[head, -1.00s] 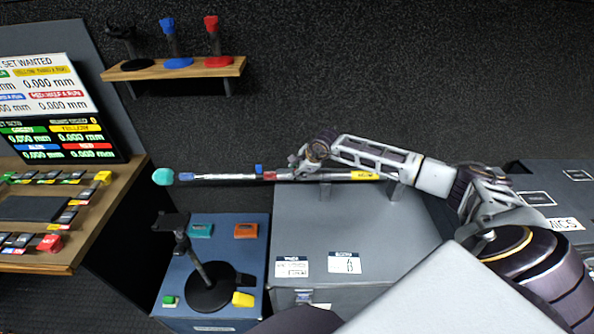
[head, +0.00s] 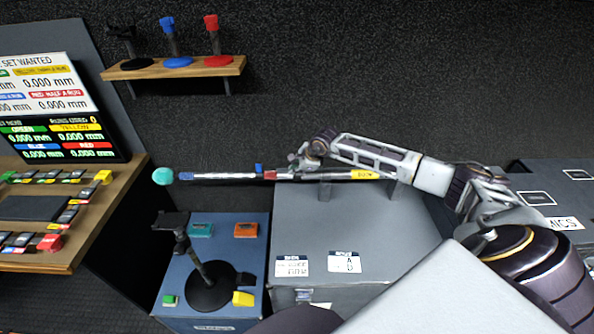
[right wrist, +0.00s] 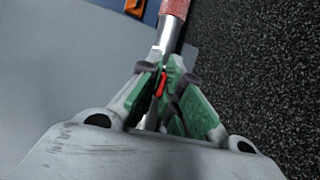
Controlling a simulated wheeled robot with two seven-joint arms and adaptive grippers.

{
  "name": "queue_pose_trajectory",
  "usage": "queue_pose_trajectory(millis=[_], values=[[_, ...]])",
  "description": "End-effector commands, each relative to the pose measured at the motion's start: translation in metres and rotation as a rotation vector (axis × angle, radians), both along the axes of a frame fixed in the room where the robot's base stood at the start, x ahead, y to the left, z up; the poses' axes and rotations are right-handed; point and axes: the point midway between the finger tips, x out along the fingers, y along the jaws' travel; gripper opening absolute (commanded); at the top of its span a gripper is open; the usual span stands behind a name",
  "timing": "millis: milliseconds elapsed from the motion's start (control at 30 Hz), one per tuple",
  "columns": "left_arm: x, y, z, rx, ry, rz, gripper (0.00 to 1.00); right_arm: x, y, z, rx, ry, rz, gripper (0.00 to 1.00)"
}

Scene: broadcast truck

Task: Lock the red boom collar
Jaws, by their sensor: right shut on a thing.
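The boom pole (head: 222,176) lies level above a grey case, with a teal foam tip at its left end. The red boom collar (head: 270,175) is a short red band on the pole; it also shows at the top of the right wrist view (right wrist: 175,8). My right gripper (head: 296,166) is at the pole just right of the red band. In the right wrist view its green-padded fingers (right wrist: 168,88) are shut on a small red lever (right wrist: 161,83) beside the silver tube. The fingers hide part of the lever. My left gripper is not in view.
The grey case (head: 350,225) carries the pole on brackets. A blue case (head: 195,318) at lower left holds a black stand (head: 208,285) and coloured blocks. A desk with buttons and screens (head: 60,140) is at left. A wooden shelf (head: 150,71) hangs on the dark wall.

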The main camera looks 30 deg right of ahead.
Motion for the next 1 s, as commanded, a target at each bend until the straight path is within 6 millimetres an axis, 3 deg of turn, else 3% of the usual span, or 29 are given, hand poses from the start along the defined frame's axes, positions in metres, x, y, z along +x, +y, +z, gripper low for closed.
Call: queue_pose_trajectory(millis=[1000], values=[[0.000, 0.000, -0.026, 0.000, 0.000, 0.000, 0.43, 0.018, -0.012, 0.003, 0.189, 0.311, -0.003, 0.00]])
